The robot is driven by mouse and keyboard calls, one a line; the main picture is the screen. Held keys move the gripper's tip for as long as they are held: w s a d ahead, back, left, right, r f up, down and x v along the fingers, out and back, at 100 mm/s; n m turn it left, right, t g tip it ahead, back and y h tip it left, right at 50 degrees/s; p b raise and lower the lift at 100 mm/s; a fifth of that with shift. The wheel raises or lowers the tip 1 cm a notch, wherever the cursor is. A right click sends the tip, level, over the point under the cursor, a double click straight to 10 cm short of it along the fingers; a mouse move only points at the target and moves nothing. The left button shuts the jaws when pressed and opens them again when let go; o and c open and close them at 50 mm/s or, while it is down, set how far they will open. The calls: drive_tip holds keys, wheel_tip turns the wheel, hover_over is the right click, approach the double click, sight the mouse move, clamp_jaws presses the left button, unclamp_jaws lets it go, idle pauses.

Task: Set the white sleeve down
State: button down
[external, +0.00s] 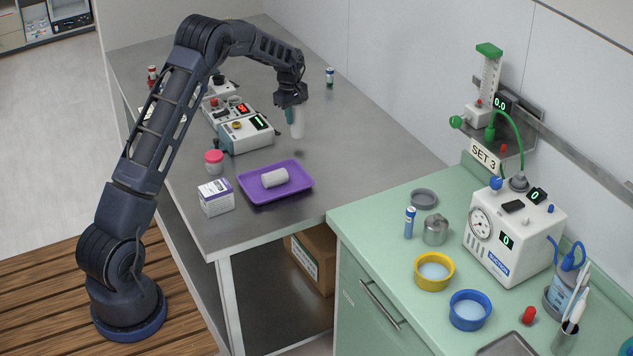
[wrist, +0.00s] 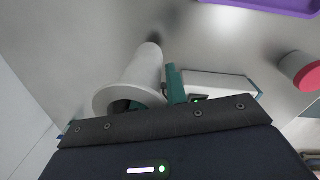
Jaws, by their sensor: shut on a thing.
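The white sleeve (external: 298,124) is a hollow white cylinder, held roughly upright over the grey table (external: 368,150), to the right of a boxy device. My gripper (external: 291,108) is above it, shut on its wall. In the wrist view the sleeve (wrist: 143,72) points away from my gripper (wrist: 155,98), with its wide flanged rim nearest. One teal finger is beside the sleeve and another shows inside its open end. The sleeve's lower end appears close to the table; I cannot tell whether it touches.
A purple tray (external: 298,191) holding a white roll (external: 274,179) lies nearer the front. A device with a green display (external: 246,133) stands left of the sleeve. A pink-lidded jar (external: 214,162) and a white box (external: 216,197) stand front left. The table right of the sleeve is clear.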

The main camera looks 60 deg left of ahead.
sight(293, 130)
drive_tip(key=shift+f, duration=1.6)
drive_tip(key=shift+f, duration=0.1)
drive_tip(key=c, duration=1.4)
unclamp_jaws()
drive_tip(key=r, duration=1.2)
drive_tip(key=shift+s+d+r, duration=0.15)
drive_tip(key=shift+s, duration=0.2)
